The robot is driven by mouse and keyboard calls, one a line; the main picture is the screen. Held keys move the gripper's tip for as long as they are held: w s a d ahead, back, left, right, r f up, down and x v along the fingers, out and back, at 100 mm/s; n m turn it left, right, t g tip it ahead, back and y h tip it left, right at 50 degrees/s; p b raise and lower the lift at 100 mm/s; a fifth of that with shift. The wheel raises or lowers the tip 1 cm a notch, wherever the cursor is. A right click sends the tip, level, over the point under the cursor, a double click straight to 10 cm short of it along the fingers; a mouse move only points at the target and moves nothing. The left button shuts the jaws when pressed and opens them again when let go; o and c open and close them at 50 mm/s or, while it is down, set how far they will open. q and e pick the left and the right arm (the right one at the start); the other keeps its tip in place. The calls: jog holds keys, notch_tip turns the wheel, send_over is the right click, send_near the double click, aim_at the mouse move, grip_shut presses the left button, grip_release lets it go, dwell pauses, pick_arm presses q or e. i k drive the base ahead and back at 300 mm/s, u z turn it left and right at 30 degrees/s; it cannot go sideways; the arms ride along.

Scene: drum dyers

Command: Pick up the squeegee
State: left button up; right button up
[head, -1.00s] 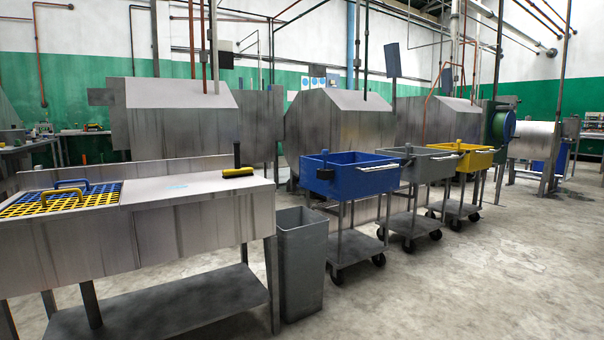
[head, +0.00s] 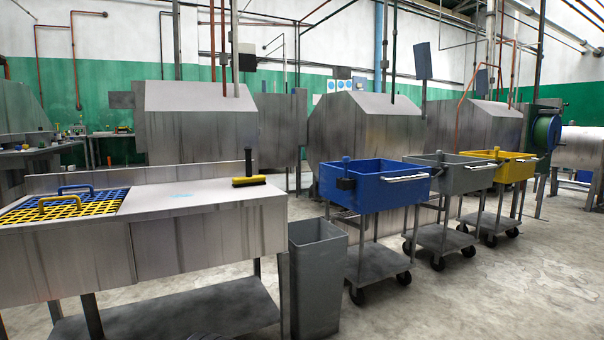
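The squeegee (head: 249,180) has a yellow and black head and a black handle that stands upright. It rests near the right end of the steel work table (head: 190,193), close to its back edge. Neither of my grippers shows in the head view, so their state and distance from the squeegee are hidden.
Yellow and blue grates (head: 36,213) with handles fill the table's left part. A grey bin (head: 318,285) stands at the table's right end. Blue (head: 385,189), grey (head: 455,178) and yellow (head: 518,170) wheeled carts stand to the right. Open concrete floor (head: 510,295) lies at front right.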

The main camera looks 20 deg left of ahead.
aim_at(249, 180)
jog(key=z, duration=0.15)
jog(key=i, duration=1.1)
jog(key=u, duration=0.7)
jog(key=i, duration=0.75)
jog(key=u, duration=0.85)
